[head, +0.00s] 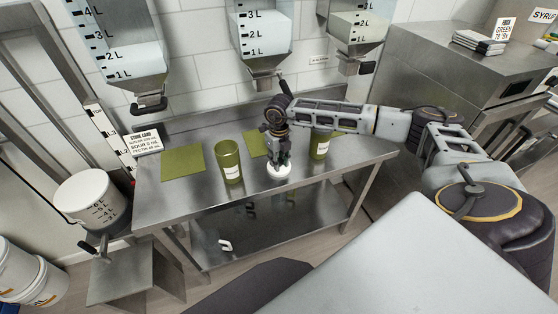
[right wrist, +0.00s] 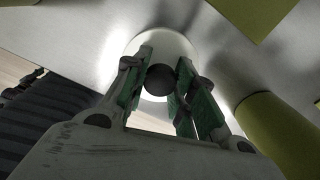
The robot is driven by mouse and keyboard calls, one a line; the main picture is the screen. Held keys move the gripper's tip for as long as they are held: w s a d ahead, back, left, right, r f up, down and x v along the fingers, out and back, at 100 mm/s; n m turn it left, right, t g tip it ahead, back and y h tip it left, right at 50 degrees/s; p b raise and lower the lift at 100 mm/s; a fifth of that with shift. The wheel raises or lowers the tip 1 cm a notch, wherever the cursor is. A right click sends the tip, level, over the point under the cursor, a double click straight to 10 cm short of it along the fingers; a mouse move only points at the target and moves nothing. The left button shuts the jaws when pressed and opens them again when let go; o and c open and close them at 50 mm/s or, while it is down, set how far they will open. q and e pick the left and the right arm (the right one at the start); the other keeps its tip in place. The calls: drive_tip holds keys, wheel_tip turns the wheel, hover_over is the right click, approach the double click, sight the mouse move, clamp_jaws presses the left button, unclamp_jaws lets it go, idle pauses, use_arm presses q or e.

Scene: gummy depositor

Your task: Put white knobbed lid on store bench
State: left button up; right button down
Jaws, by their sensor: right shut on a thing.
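The white knobbed lid (head: 279,171) is at the front of the steel bench (head: 196,196), between two green cups. I cannot tell whether it touches the bench top or hangs just above it. My right gripper (head: 278,158) points down over the lid. In the right wrist view the gripper (right wrist: 160,85) has its green-padded fingers on both sides of the dark knob (right wrist: 160,79), with the white lid (right wrist: 158,42) beneath. My left gripper is not in view.
One green cup (head: 229,162) stands left of the lid, another (head: 320,145) right, partly behind my arm. Green mats (head: 182,163) lie on the bench. A sign card (head: 145,139) stands at its left end. Hoppers with nozzles (head: 262,70) hang above. A white bucket (head: 92,196) is left.

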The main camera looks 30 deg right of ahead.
drive_tip(key=c, duration=1.2)
unclamp_jaws()
drive_tip(key=shift+o, duration=0.2)
drive_tip(key=shift+r, duration=0.1)
drive_tip(key=shift+r, duration=0.2)
wheel_tip(320, 180, up, 12)
drive_tip(key=b, duration=0.1)
drive_tip(key=shift+f+b, duration=0.15)
drive_tip(key=shift+b, duration=0.15)
